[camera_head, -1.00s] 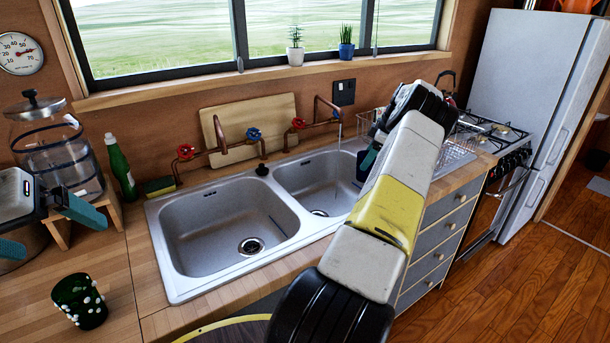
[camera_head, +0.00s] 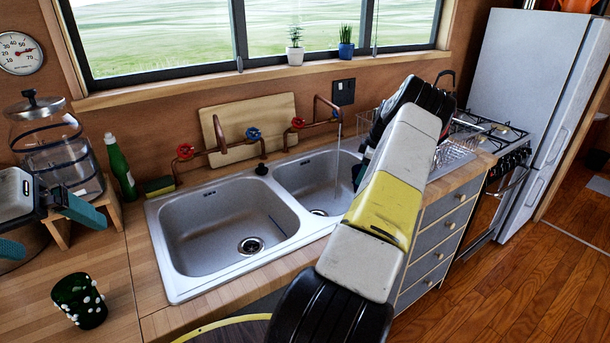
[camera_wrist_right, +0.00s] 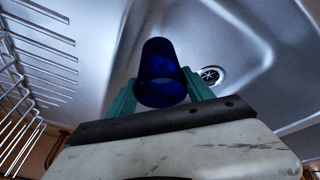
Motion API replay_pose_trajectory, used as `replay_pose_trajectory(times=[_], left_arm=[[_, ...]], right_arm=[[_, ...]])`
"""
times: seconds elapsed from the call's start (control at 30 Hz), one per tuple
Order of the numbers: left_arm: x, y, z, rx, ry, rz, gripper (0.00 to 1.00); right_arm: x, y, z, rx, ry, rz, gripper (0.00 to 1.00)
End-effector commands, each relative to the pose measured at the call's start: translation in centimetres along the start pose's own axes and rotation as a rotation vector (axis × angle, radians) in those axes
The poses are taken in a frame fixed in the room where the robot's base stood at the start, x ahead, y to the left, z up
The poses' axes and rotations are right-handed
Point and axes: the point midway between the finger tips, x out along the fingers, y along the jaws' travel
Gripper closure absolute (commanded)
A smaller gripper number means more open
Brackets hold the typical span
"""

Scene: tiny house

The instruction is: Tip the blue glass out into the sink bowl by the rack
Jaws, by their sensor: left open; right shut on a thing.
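The blue glass (camera_wrist_right: 160,62) is between the teal fingers of my right gripper (camera_wrist_right: 162,92) in the right wrist view, with the metal of the sink behind it. In the head view, my right arm hides the glass, and only a bit of a teal finger (camera_head: 358,176) shows over the right edge of the sink bowl by the rack (camera_head: 312,190). I cannot tell how far the glass is tilted or what is in it. That bowl's drain (camera_wrist_right: 211,75) shows to the right of the glass. My left gripper (camera_head: 45,228) is open and empty at the far left.
The dish rack (camera_head: 455,155) stands right of the sink, partly behind my arm. A copper tap (camera_head: 328,105) runs a thin stream into the right bowl. The left bowl (camera_head: 215,225) is empty. A green spotted cup (camera_head: 80,300) and a green bottle (camera_head: 120,165) stand on the left counter.

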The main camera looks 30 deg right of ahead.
Motion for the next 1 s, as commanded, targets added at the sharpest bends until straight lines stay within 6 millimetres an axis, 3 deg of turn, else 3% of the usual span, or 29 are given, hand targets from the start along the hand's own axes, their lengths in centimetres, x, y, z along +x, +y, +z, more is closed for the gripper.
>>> replay_pose_trajectory(times=[0.07,0.63,1.0], left_arm=[[0.0,0.0,0.0,0.0,0.0,0.0,0.0],[0.0,0.0,0.0,0.0,0.0,0.0,0.0],[0.0,0.0,0.0,0.0,0.0,0.0,0.0]], right_arm=[[0.9,-0.6,-0.3,-0.018,-0.039,0.022,0.92],[0.0,-2.3,-4.0,-0.112,-0.346,0.21,0.92],[-0.3,-3.1,-5.3,-0.16,-0.512,0.308,0.92]])
